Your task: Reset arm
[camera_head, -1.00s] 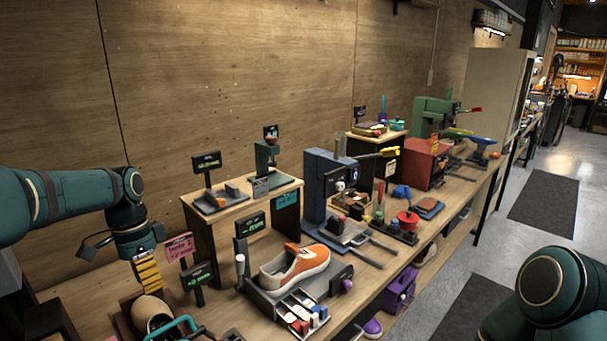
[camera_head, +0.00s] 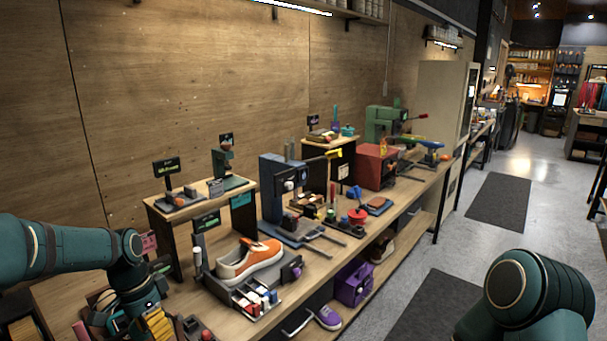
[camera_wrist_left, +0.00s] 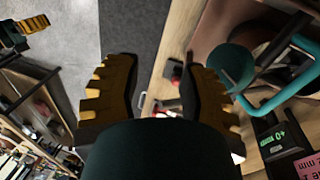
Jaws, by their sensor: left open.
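My left gripper (camera_head: 152,326) is at the bottom left of the head view, low at the near left end of the workbench (camera_head: 70,298). In the left wrist view my left gripper (camera_wrist_left: 160,100) has its two yellow ridged fingers spread apart with nothing between them. The bench edge shows behind the gap. My right arm shows only as a rounded dark green link at the head view's lower right. A yellow ridged finger at the left wrist view's upper left looks like part of my right gripper (camera_wrist_left: 32,25); its jaw state is unclear.
An orange and cream sneaker (camera_head: 248,260) sits on a grey stand on the bench. A teal handle (camera_wrist_left: 283,88) is close to the left gripper. Blue (camera_head: 284,188) and red (camera_head: 377,166) machines stand farther along. A purple box (camera_head: 354,284) is on the lower shelf.

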